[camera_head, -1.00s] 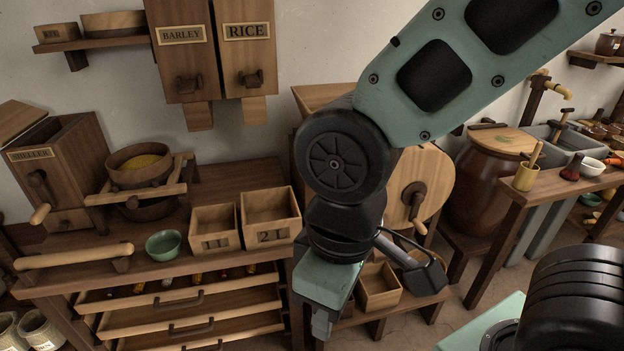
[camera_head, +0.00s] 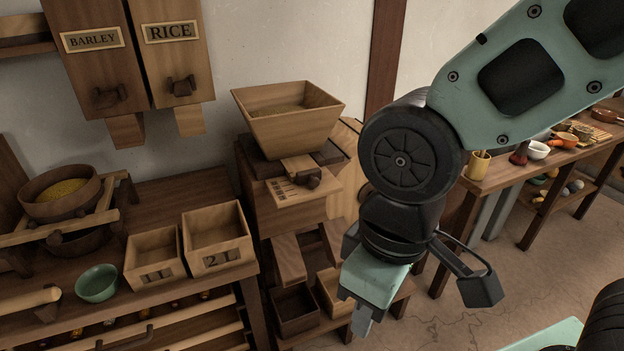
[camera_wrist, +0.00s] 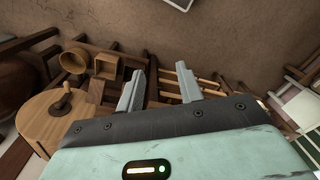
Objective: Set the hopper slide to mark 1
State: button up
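The wooden hopper (camera_head: 289,128) stands on top of the mill in the head view, with grain in it. Below it is the hopper slide (camera_head: 299,168), a pale wooden piece beside a dark knob (camera_head: 313,179). A pale plate with dark scale marks (camera_head: 284,190) lies by it; I cannot read the marks or the setting. My gripper (camera_wrist: 160,88) shows two grey fingers spread apart with nothing between them in the wrist view. In the head view it hangs to the right of and below the slide, apart from it, pointing down.
Two numbered wooden boxes (camera_head: 214,240) and a green bowl (camera_head: 97,283) stand on the bench at left. Under the mill are open boxes (camera_head: 296,309) and wooden chutes. Rice and barley bins (camera_head: 168,28) hang on the wall. Floor (camera_head: 455,315) is clear at lower right.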

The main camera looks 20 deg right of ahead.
dwell(0.3)
jog(key=o, duration=0.3)
jog(key=w+a+f+m+t+y+b, duration=0.15)
jog(key=w+f+t, duration=0.35)
jog(key=w, duration=0.5)
jog(key=w+a+f+m+t+y+b, duration=0.1)
jog(key=w+f+m+t+y, duration=0.1)
jog(key=w+f, duration=0.7)
jog(key=w+d+t+b, duration=0.3)
jog(key=b, duration=0.1)
jog(key=w+d+f+m+t+h+b, duration=0.1)
jog(key=w+d+t+b, duration=0.2)
jog(key=w+d+t, duration=0.1)
jog(key=w+d+f+m+t+b, duration=0.1)
jog(key=w+d+t+b, duration=0.2)
jog(key=w+d+b, duration=0.1)
jog(key=shift+d+f+m+t+h+b, duration=0.1)
jog(key=shift+f+m+t+h+b, duration=0.15)
jog(key=shift+t+b, duration=0.15)
jog(key=shift+b, duration=0.55)
